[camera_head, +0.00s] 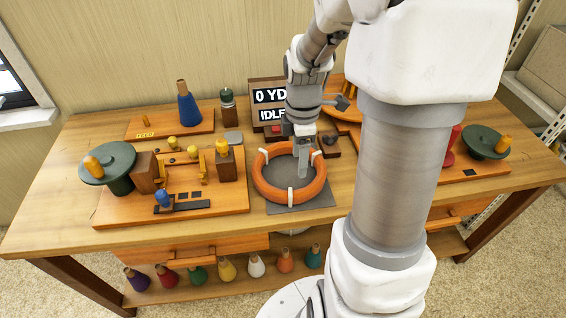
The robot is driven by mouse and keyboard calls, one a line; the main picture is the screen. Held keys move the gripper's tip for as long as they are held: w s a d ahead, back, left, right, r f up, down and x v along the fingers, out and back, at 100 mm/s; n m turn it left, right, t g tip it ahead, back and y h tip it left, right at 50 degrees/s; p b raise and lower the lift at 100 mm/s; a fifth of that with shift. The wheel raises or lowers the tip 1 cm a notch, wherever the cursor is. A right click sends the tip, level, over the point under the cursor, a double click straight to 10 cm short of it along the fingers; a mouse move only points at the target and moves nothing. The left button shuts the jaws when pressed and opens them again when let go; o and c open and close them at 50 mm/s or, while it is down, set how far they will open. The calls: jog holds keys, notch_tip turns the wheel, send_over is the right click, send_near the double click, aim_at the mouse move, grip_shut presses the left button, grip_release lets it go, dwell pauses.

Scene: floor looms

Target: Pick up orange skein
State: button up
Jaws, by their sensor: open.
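The orange skein (265,181) is a thick ring with white ties. It lies flat on a grey square mat (293,208) at the middle front of the table. My gripper (303,172) points down over the right part of the ring, its fingers overlapping the ring's open middle in the picture. It is open and holds nothing that I can see. The arm hides the far right part of the ring, and I cannot tell whether the fingers touch it.
A wooden winder board (225,205) stands left of the mat. Behind are a sign reading "0 YD IDLE" (268,98) and a blue cone (189,106). My arm hides much of the right side. Several coloured cones stand on the lower shelf (190,288).

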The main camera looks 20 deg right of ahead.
jog(key=b, duration=0.2)
send_over(295, 191)
jog(key=f, duration=0.8)
jog(key=shift+s+d+f, duration=0.15)
jog(key=shift+s, duration=0.1)
notch_tip(295, 191, down, 5)
jog(key=shift+w+f+b, duration=0.1)
jog(key=shift+w+b, duration=0.05)
jog(key=shift+b, duration=0.35)
grip_shut()
dwell(0.4)
